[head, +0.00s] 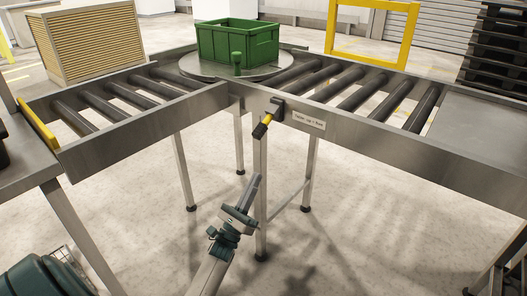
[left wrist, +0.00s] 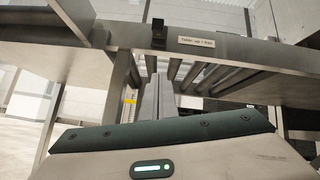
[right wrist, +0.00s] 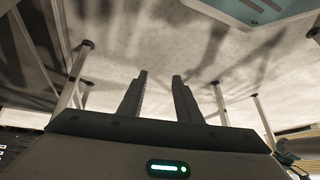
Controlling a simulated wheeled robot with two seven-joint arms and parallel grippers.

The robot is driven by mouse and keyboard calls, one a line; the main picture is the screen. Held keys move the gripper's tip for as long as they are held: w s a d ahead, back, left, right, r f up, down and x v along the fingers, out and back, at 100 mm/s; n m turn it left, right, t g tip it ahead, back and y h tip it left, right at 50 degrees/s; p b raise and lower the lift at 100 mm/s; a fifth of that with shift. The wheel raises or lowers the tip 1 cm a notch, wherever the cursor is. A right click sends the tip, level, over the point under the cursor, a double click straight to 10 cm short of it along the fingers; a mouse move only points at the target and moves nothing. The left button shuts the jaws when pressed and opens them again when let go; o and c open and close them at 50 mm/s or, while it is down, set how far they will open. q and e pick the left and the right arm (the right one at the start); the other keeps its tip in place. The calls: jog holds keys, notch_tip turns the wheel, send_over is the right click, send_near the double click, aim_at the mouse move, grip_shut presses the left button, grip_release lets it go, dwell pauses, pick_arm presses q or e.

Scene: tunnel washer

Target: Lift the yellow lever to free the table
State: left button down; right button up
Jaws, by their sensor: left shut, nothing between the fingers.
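The yellow lever (head: 266,119) with a black tip hangs down and to the left from a dark bracket on the conveyor's front rail. The bracket (left wrist: 158,34) also shows in the left wrist view. My left gripper (head: 255,181) is shut and empty, below the lever and apart from it, pointing up. Its fingers show together in the left wrist view (left wrist: 157,92). The round table (head: 205,66) sits at the conveyor corner. My right gripper (right wrist: 160,76) is open and empty in the right wrist view, over the floor; the head view does not show it.
A green crate (head: 222,45) stands on the round table, with a green post (head: 237,60) in front. A label plate (head: 309,121) is right of the lever. Roller conveyors run left and right. Metal legs (head: 261,200) stand near my left gripper. A yellow frame (head: 372,62) is behind.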

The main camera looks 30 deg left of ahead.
aim_at(264, 126)
pick_arm(q)
jog(key=shift+s+a+r+m, duration=0.1)
jog(key=shift+r+m, duration=0.4)
jog(key=shift+r, duration=0.05)
pick_arm(e)
jog(key=shift+r, duration=0.4)
